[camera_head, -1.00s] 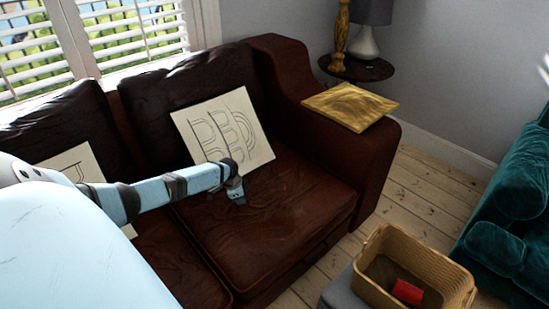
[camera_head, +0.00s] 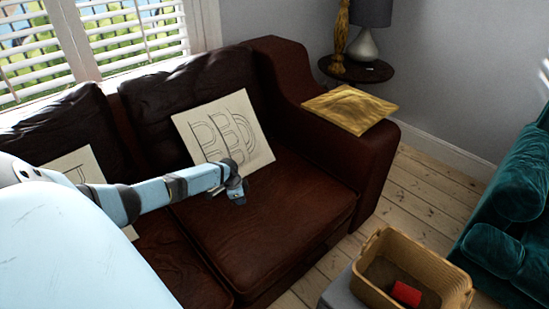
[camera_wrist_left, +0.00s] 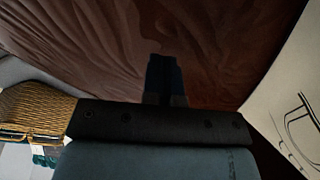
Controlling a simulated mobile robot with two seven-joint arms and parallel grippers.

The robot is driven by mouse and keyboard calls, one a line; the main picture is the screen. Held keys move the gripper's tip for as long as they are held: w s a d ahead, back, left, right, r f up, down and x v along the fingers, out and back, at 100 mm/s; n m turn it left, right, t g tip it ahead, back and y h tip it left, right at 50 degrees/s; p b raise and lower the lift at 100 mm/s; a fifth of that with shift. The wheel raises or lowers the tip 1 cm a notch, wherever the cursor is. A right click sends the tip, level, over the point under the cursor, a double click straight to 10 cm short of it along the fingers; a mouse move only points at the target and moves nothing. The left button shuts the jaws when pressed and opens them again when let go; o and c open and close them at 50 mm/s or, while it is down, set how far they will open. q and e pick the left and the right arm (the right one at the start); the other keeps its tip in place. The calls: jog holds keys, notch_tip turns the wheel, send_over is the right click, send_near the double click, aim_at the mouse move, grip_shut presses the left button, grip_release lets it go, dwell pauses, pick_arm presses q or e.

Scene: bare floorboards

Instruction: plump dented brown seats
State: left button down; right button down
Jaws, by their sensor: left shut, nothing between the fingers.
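The brown leather sofa has two seats in the head view. The right seat (camera_head: 275,215) looks full and mostly smooth. The left seat (camera_head: 172,262) shows creases and is partly hidden by my arm. My left gripper (camera_head: 238,198) is over the back part of the right seat, in front of the drawn-on cushion. Its fingers are shut and empty. In the left wrist view the shut fingers (camera_wrist_left: 165,78) are against brown leather with soft folds (camera_wrist_left: 90,45); whether they touch it I cannot tell. My right gripper is out of view.
A pale cushion with line drawings (camera_head: 222,130) leans on the sofa back; another (camera_head: 78,165) is behind my arm. A gold cushion (camera_head: 350,108) lies on the armrest. A wicker basket (camera_head: 365,285) holding a red item (camera_head: 406,293) stands before the sofa. A teal seat (camera_head: 515,220) is at right.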

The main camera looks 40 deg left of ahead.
pick_arm(q)
jog(key=shift+r, duration=0.55)
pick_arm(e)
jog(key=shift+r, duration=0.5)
